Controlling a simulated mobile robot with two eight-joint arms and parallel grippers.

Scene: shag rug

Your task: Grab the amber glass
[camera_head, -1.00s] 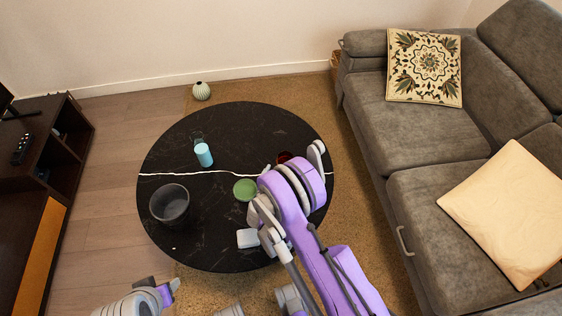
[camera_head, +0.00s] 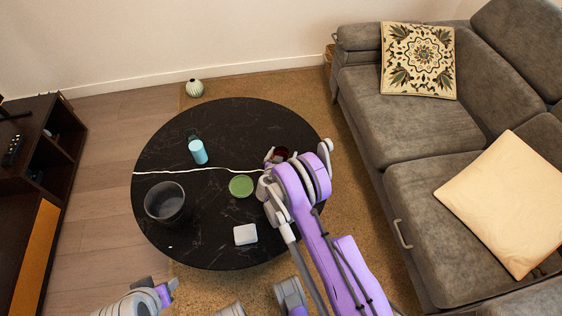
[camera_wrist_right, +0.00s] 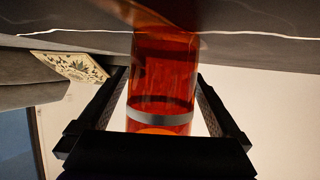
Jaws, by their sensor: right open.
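The amber glass (camera_head: 282,152) stands on the right side of the round black table, mostly hidden behind my right gripper (camera_head: 271,158) in the head view. In the right wrist view the glass (camera_wrist_right: 165,85) is orange-red and see-through, with a grey band around it. My right gripper (camera_wrist_right: 163,80) is open, with one finger on each side of the glass. A gap shows between the glass and the fingers. Part of my left arm shows at the bottom left of the head view, but its gripper cannot be made out.
A grey sofa (camera_head: 410,120) stands to the right.

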